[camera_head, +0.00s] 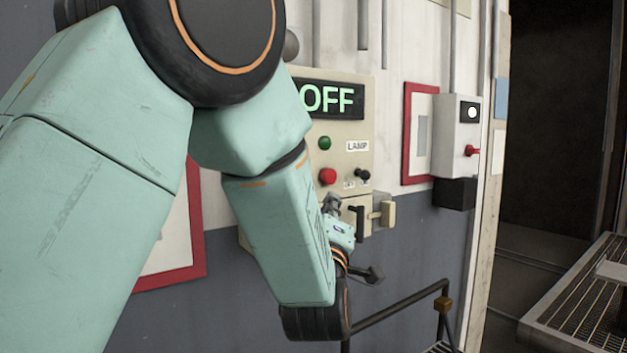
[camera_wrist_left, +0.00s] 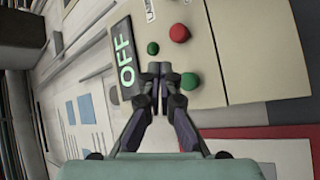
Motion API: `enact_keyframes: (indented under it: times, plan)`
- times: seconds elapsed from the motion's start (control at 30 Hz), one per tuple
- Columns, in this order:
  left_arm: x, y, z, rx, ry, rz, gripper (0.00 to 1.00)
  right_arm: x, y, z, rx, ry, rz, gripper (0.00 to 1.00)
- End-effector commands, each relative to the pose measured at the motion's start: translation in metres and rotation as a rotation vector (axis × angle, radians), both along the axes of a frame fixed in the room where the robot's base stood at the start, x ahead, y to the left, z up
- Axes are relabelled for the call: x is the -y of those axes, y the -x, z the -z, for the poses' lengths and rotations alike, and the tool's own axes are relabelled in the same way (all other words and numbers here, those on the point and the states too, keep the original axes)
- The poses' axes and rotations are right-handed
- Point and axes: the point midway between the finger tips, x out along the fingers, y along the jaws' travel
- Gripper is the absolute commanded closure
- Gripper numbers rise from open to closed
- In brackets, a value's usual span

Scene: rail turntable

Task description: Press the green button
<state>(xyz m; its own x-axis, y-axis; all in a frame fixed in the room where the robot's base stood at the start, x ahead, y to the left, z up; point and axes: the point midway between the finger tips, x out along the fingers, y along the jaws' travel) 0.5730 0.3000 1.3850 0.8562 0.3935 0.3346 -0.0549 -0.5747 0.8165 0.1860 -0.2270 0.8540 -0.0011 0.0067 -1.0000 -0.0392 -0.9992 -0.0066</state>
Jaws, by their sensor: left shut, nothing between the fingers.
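The beige control panel (camera_head: 350,95) on the wall has a lit OFF display (camera_head: 328,99). A green round piece (camera_head: 324,143) sits beside the LAMP label, above a red button (camera_head: 327,176). In the left wrist view the same green piece (camera_wrist_left: 153,48) and red button (camera_wrist_left: 179,33) show. A second green button (camera_wrist_left: 189,81) lies just right of the fingertips there; my arm hides it in the head view. My left gripper (camera_wrist_left: 160,72) is shut and empty in front of the panel; contact cannot be told. It appears small in the head view (camera_head: 333,203). My right gripper is not in view.
A grey box (camera_head: 457,137) with a red lever hangs to the right. A dark handrail (camera_head: 400,306) stands below, and a metal grating (camera_head: 590,305) lies at right.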

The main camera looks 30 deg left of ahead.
Motion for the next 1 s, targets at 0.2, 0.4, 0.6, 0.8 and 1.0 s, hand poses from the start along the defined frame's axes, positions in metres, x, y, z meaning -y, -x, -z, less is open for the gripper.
enact_keyframes:
  times: [0.2, 0.4, 0.6, 0.8, 1.0]
  plan:
    - [-0.008, 0.013, -0.017, 0.137, 0.096, 0.009, 1.00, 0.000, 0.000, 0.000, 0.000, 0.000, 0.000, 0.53]
    - [-0.010, 0.018, -0.019, 0.165, 0.130, 0.021, 1.00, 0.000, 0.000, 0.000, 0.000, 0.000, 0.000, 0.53]
    - [-0.010, 0.018, -0.019, 0.164, 0.129, 0.022, 1.00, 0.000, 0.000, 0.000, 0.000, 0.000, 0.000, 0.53]
    - [-0.015, 0.013, -0.019, 0.163, 0.133, 0.022, 1.00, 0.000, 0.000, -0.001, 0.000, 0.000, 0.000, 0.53]
    - [-0.033, 0.004, -0.019, 0.163, 0.135, 0.022, 1.00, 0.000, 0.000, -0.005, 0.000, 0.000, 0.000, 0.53]
